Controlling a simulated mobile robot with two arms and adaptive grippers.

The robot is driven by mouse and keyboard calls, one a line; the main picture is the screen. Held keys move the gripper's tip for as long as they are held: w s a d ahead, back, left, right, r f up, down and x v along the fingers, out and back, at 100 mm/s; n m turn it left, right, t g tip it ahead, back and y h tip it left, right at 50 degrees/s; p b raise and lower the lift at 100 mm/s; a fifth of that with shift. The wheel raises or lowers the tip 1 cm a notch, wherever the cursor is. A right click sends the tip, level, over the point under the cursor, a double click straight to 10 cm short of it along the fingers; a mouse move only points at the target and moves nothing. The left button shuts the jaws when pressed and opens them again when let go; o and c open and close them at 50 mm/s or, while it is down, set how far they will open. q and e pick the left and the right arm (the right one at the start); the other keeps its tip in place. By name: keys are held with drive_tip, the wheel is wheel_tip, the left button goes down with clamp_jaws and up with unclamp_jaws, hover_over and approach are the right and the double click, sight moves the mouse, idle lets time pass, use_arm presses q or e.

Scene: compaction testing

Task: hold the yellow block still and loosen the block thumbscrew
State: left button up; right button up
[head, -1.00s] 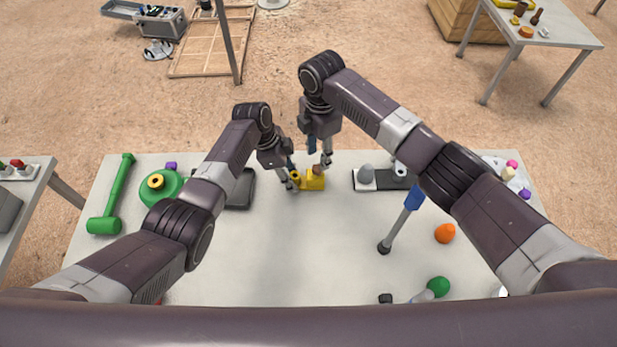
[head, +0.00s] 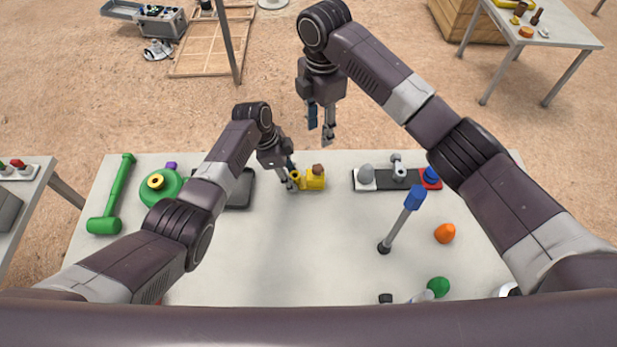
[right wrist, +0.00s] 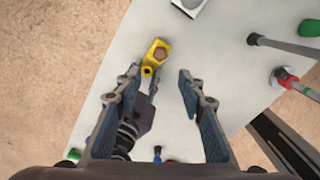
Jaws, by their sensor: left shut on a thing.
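The yellow block (head: 314,181) sits near the far edge of the table. The brown thumbscrew (head: 318,169) is on its top at the right end. My left gripper (head: 291,184) is shut on the block's left end. My right gripper (head: 321,136) is raised above and beyond the block, open and empty. In the right wrist view, the yellow block (right wrist: 155,55) and thumbscrew (right wrist: 160,53) lie ahead of the open right fingers (right wrist: 160,100), well apart from them. The left gripper partly hides the block's left end.
A dark strip (head: 399,179) with several pieces lies right of the block. A blue-handled tool (head: 402,220) and an orange cone (head: 445,233) are nearer. A green mallet (head: 112,195) and green round thing (head: 160,187) are at left. The middle of the table is clear.

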drive_tip(key=shift+r, duration=1.55)
use_arm(q)
drive_tip(key=o, duration=1.4)
drive_tip(key=v, duration=1.2)
